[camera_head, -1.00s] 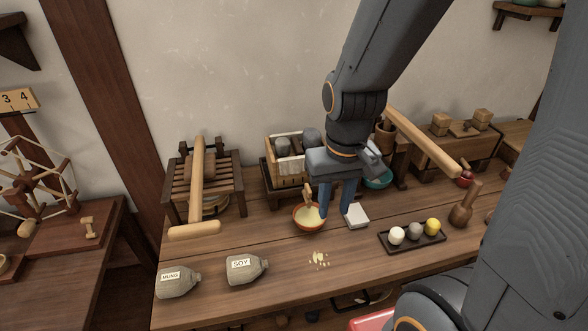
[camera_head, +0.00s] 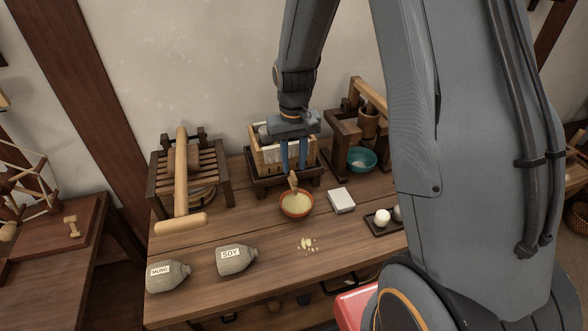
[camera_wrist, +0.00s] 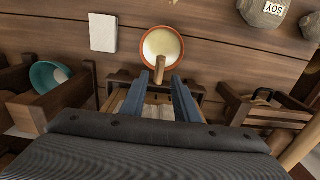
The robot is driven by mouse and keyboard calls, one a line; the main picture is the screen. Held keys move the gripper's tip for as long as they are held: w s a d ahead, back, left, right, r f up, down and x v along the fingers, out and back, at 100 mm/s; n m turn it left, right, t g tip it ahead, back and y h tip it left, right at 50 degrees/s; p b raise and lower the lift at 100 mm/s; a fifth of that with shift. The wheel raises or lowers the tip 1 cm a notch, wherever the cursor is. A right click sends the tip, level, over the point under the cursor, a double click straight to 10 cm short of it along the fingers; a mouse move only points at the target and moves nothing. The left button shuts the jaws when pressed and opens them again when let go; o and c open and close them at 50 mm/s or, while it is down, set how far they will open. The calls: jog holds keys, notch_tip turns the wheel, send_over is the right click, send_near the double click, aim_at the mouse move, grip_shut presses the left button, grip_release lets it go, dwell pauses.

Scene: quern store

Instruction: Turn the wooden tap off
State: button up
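The wooden tap (camera_head: 293,181) is a small light-wood piece at the front of a slatted wooden box with white cloth (camera_head: 269,155). It leans over an orange bowl (camera_head: 296,207) of pale yellow liquid. In the wrist view the tap (camera_wrist: 160,69) overlaps the bowl (camera_wrist: 150,37). My gripper (camera_head: 294,168) is open, fingers pointing down, in front of the box and just above the tap. In the wrist view the tap lies between the lines of my gripper's fingertips (camera_wrist: 160,78); I see no contact. I cannot tell whether liquid is running.
A white block (camera_head: 341,200) lies right of the bowl and pale crumbs (camera_head: 308,244) in front. Jars marked SOY (camera_head: 236,260) and MUNG (camera_head: 167,276) lie at the front left. A slatted press (camera_head: 190,170) stands left; a teal bowl (camera_head: 361,160) sits right.

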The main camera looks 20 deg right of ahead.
aim_at(294, 175)
jog(key=shift+f, duration=1.75)
grip_shut()
